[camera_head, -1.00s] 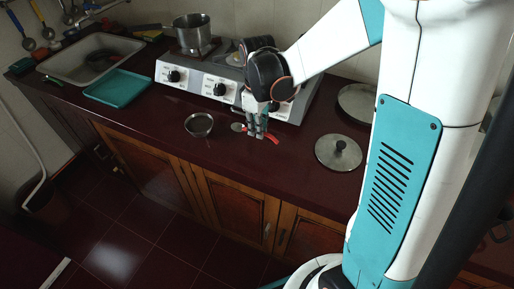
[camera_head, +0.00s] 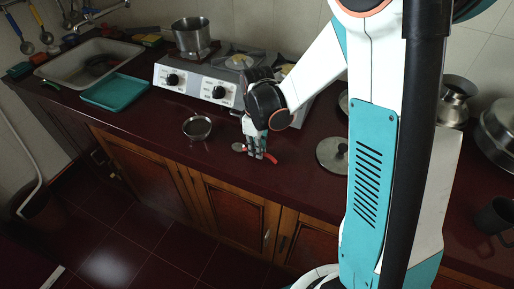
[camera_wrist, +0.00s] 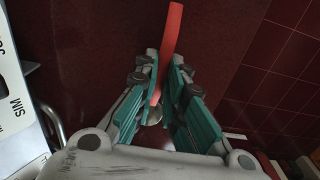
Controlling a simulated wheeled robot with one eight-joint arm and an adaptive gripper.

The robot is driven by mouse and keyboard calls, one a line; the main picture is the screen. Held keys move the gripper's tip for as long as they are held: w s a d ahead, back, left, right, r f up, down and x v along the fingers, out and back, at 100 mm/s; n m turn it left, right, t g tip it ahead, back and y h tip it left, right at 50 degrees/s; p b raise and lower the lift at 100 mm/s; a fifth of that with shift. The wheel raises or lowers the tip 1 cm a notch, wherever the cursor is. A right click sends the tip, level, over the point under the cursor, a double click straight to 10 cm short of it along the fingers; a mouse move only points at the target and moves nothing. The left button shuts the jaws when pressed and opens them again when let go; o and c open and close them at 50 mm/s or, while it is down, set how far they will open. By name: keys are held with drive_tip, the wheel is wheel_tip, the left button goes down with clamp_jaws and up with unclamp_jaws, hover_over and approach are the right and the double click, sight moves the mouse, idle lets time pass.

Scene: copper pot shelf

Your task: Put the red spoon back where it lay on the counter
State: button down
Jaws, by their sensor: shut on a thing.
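The red spoon has a red handle (camera_head: 273,158) and a metal bowl (camera_head: 238,147). My gripper (camera_head: 256,155) points down and is shut on the spoon, with the handle sticking out to the right and the bowl to the left. In the wrist view the red handle (camera_wrist: 171,45) runs up from between the teal finger pads of my gripper (camera_wrist: 162,92), and the metal bowl (camera_wrist: 154,117) shows below it. The spoon is at or just above the dark red counter (camera_head: 170,148), near its front edge; I cannot tell whether it touches.
A small metal bowl (camera_head: 197,127) stands left of my gripper, and a round lid (camera_head: 333,155) lies to the right. The stove (camera_head: 190,79) with a pot (camera_head: 192,36) is behind. A teal tray (camera_head: 115,92) lies by the sink (camera_head: 88,62).

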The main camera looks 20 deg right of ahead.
drive_tip(key=c, duration=1.7)
unclamp_jaws()
drive_tip(key=shift+f, duration=0.1)
wheel_tip(320, 180, up, 14)
drive_tip(key=p, duration=0.6)
drive_tip(key=s+r+m+t, duration=0.2)
drive_tip(key=s+r+m, duration=0.1)
drive_tip(key=s, duration=0.2)
drive_tip(key=s+r+m+t, duration=0.2)
drive_tip(key=s+r+m, duration=0.1)
drive_tip(key=s+r, duration=0.1)
drive_tip(key=s+r+m+t, duration=0.2)
drive_tip(key=s+r+t, duration=0.1)
drive_tip(key=s, duration=0.4)
drive_tip(key=shift+a+r+m, duration=0.1)
drive_tip(key=shift+r+m, duration=0.2)
drive_tip(key=shift+m, duration=0.1)
